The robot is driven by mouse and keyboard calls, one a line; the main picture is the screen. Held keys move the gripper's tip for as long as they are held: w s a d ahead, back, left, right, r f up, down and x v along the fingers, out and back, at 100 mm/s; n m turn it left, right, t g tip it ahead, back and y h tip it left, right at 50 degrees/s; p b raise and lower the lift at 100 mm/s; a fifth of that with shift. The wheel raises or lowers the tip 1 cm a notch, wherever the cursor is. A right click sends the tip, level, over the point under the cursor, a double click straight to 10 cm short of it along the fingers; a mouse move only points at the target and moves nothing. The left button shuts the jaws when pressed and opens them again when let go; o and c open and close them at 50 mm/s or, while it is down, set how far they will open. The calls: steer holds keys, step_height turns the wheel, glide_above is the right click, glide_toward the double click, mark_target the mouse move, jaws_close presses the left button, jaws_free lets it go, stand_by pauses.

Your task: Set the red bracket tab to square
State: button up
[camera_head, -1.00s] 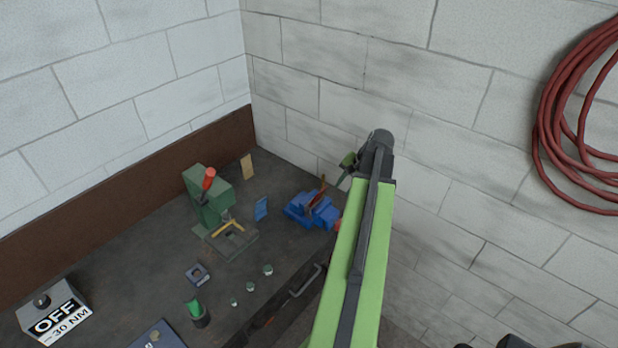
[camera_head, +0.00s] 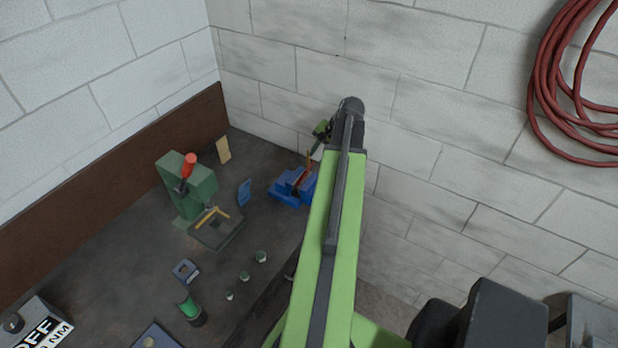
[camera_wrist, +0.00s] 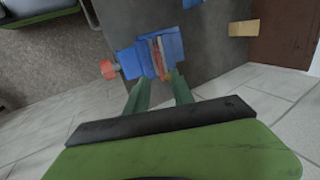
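A blue vise (camera_head: 284,192) sits at the far right end of the bench. A thin upright red-brown bracket tab (camera_head: 303,178) stands in it, partly hidden by my arm. In the wrist view the vise (camera_wrist: 131,62) has the reddish tab (camera_wrist: 160,62) between pale plates, with a red knob (camera_wrist: 107,69) at its left end. My gripper (camera_wrist: 160,77) is open and empty, its green fingers apart on either side of the tab's line of sight. In the head view my gripper (camera_head: 321,132) is above and right of the vise, apparently clear of it.
A green press (camera_head: 190,190) with a red knob stands left of the vise, a blue piece (camera_head: 244,192) between them. A tan block (camera_head: 223,150) stands behind. The brick wall (camera_head: 420,90) is close behind my arm. Several small parts lie on the near bench.

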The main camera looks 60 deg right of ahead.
mark_target(310, 166)
steer(key=b+x, duration=0.7)
steer(key=x, duration=0.2)
steer(key=shift+w+f, duration=0.1)
steer(key=shift+f, duration=0.2)
steer(key=shift+r, duration=0.1)
jaws_close()
stand_by(0.8)
